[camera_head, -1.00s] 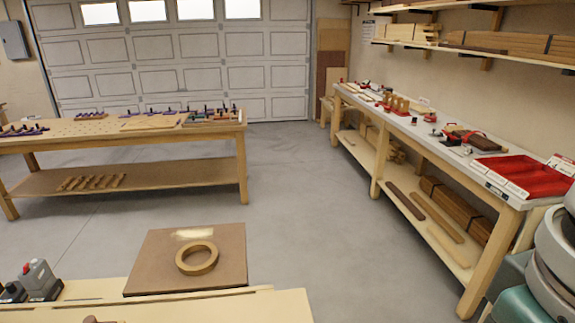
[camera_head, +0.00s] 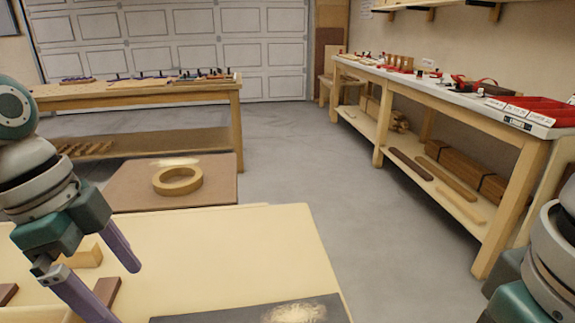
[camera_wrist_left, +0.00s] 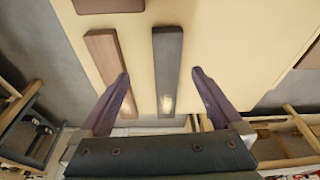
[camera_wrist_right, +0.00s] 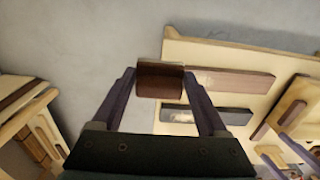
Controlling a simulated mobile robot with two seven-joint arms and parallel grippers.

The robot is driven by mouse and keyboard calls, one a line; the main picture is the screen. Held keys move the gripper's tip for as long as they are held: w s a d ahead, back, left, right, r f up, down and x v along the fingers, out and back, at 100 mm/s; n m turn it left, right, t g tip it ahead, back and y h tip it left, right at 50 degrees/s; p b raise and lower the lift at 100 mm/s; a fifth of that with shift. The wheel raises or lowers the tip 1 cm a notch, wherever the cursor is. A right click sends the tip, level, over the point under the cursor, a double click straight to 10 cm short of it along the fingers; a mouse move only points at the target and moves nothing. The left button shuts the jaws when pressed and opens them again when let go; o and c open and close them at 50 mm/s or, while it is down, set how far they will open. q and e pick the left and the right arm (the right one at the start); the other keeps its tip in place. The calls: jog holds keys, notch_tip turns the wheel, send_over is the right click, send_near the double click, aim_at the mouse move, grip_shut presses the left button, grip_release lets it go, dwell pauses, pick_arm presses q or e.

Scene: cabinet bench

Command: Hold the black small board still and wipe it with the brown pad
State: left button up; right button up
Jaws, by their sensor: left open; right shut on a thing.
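The black small board (camera_wrist_left: 168,60), with a pale dusty patch near one end, lies on the cream bench top. In the head view a dark dusty board (camera_head: 245,312), seemingly this one, is cut off at the bottom edge. In the right wrist view it lies (camera_wrist_right: 205,114) right of and below the pad. My left gripper (camera_wrist_left: 161,74) is open and empty, with the black board between its fingers in its wrist view, apparently above it. My right gripper (camera_wrist_right: 160,78) is shut on the brown pad (camera_wrist_right: 160,82), off the boards.
A brown board (camera_wrist_left: 104,60) with a dusty patch lies beside the black one. A cream block (camera_head: 85,257) and brown pieces (camera_head: 105,290) are near my left gripper. A yellow ring (camera_head: 178,180) rests on a brown panel (camera_head: 130,190) beyond the bench. The bench's right edge borders open floor.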

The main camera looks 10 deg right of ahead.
notch_tip(320, 180, down, 4)
jog(key=b, duration=0.2)
jog(key=shift+f+b, duration=0.15)
jog(key=shift+b, duration=0.2)
pick_arm(q)
jog(key=shift+m, duration=0.4)
jog(key=b+x, duration=0.3)
jog(key=x, duration=0.1)
jog(key=w+a+b+x, duration=0.1)
jog(key=b+x, duration=0.5)
jog(key=x, duration=0.1)
jog(key=shift+w+a+f, duration=0.1)
jog(key=shift+w+f, duration=0.2)
jog(key=shift+f, duration=0.15)
jog(key=shift+d+f+b, duration=0.2)
jog(key=shift+f+b, duration=0.2)
jog(key=shift+f, duration=0.2)
pick_arm(e)
notch_tip(320, 180, down, 10)
jog(key=shift+d, duration=0.1)
